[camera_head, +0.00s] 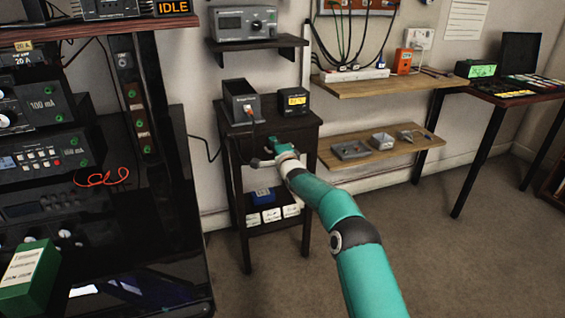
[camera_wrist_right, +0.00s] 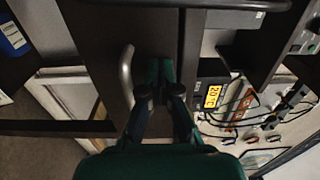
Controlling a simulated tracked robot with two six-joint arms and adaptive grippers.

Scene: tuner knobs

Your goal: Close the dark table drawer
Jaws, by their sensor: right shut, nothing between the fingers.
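The small dark table (camera_head: 301,122) stands against the wall, with its drawer under the top. In the right wrist view the drawer's dark front (camera_wrist_right: 98,45) fills the middle, with a curved metal handle (camera_wrist_right: 126,76) on it. My right gripper (camera_head: 270,150) is at the drawer front, and its arm hides part of it. In the wrist view the right gripper (camera_wrist_right: 160,72) is shut and empty, its fingertips at the front beside the handle, not around it. Whether they touch is unclear. How far the drawer stands out is hard to tell. My left gripper is out of view.
A black device (camera_head: 241,103) and a small meter (camera_head: 294,102) stand on the table. A blue item (camera_head: 262,195) and white boxes are on its lower shelf. Wooden wall shelves (camera_head: 375,148) are to the right, a dark instrument rack (camera_head: 165,190) to the left. The floor right is clear.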

